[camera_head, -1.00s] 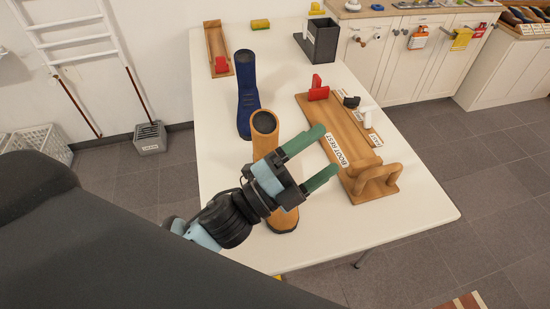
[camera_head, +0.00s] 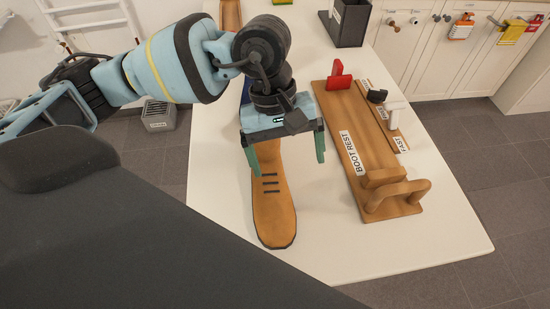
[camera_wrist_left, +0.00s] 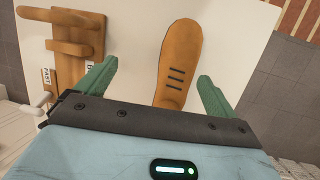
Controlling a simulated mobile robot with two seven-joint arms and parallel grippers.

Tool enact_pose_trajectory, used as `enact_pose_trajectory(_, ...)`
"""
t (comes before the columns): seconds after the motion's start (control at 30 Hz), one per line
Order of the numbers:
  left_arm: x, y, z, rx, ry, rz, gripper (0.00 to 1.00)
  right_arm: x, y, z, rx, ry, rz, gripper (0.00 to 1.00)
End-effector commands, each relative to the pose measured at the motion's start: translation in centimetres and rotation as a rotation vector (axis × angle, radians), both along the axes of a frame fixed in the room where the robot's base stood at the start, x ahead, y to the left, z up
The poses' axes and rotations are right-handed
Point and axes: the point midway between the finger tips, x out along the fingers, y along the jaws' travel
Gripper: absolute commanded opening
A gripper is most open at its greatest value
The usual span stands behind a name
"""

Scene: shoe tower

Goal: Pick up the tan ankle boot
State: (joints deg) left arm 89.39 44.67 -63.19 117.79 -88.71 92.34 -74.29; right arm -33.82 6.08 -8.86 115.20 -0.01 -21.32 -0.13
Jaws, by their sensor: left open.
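The tan ankle boot (camera_head: 272,205) stands on the white table with its toe toward the front edge and dark lace bars on top. My left gripper (camera_head: 287,160) is over the boot's rear part, its green fingers apart on either side of it. In the left wrist view the boot (camera_wrist_left: 178,62) lies between the open fingers (camera_wrist_left: 160,85), with a gap on each side. The boot's shaft top is hidden by my gripper in the head view. My right gripper is not in view.
The wooden boot rest (camera_head: 365,140) lies just right of the boot, with a red block (camera_head: 339,76) and a wooden handle end. A blue boot (camera_head: 245,91) is mostly hidden behind my left arm. A dark box (camera_head: 350,22) stands at the back. The table front is clear.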

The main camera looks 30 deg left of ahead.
Motion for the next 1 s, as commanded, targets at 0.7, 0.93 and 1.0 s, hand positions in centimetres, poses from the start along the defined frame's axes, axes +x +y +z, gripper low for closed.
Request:
enact_pose_trajectory(0.7,3.2,6.9,-0.3,0.295,-0.136,-0.049,0.94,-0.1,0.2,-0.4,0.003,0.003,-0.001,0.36)
enact_pose_trajectory(0.93,3.1,6.8,-1.1,0.294,-0.138,-0.048,0.94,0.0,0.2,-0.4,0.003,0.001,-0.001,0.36)
enact_pose_trajectory(1.0,3.1,6.8,-1.7,0.295,-0.137,-0.049,0.94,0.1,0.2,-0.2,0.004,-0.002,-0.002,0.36)
